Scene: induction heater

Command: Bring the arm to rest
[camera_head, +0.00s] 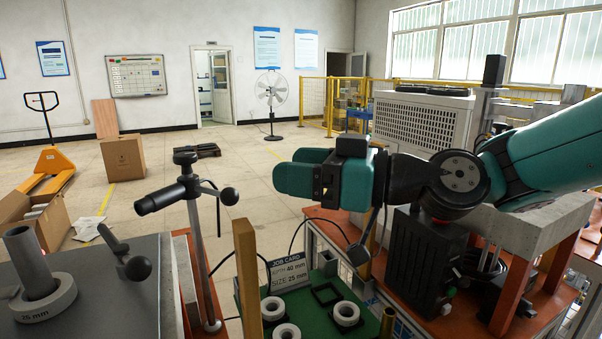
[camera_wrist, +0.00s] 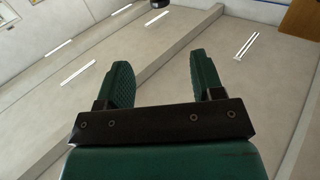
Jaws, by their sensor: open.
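My gripper (camera_head: 292,172) is teal and black and is held up in the air in the middle of the head view, pointing left. In the wrist view its two green fingers (camera_wrist: 160,85) stand wide apart with nothing between them. The arm reaches in from the right side of the head view.
Below my gripper, a green tray (camera_head: 375,327) holds several pale rings and a job card (camera_head: 288,273). A dark box unit (camera_head: 425,265) stands under the arm.

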